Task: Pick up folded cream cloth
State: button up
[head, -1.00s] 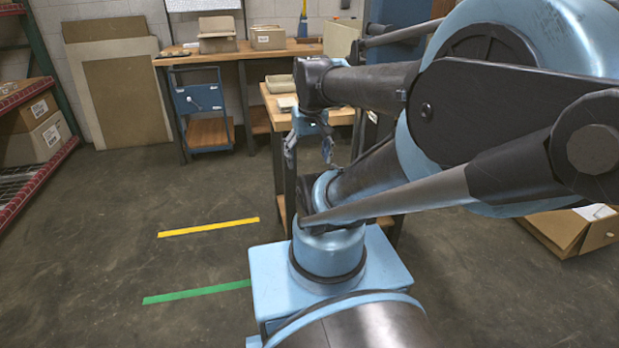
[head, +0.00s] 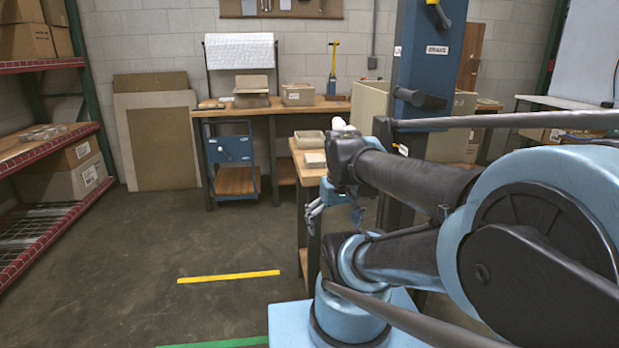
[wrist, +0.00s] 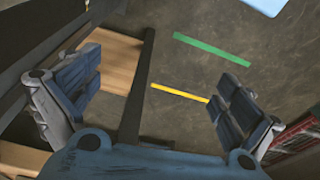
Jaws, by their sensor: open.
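A small flat cream item (head: 315,160) lies on the near wooden table, just left of my arm in the head view. It may be the folded cream cloth, but it is too small to be sure. My gripper (head: 335,214) hangs pointing down at the near side of that table, below its top. In the wrist view my gripper (wrist: 153,104) has its two fingers wide apart with nothing between them. No cloth shows in the wrist view. My arm hides the right part of the tabletop.
A cream tray (head: 309,139) sits behind the flat item. A blue column (head: 428,60) stands right of the table. A workbench (head: 283,106) with boxes lines the back wall. A red-edged shelf (head: 50,150) stands at left. The floor around the yellow stripe (head: 229,277) is clear.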

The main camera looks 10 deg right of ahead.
jog(key=w+d+r+n+g+y, duration=0.3)
jog(key=w+r+n, duration=0.9)
jog(key=w+r, duration=1.05)
jog(key=n+t+y, duration=0.1)
jog(key=n, duration=0.4)
send_over(316, 157)
jog(key=d, duration=0.2)
notch_tip(316, 157, down, 9)
jog(key=shift+s+f, duration=0.1)
jog(key=shift+s, duration=0.05)
jog(key=shift+x, duration=2.65)
jog(key=c, duration=1)
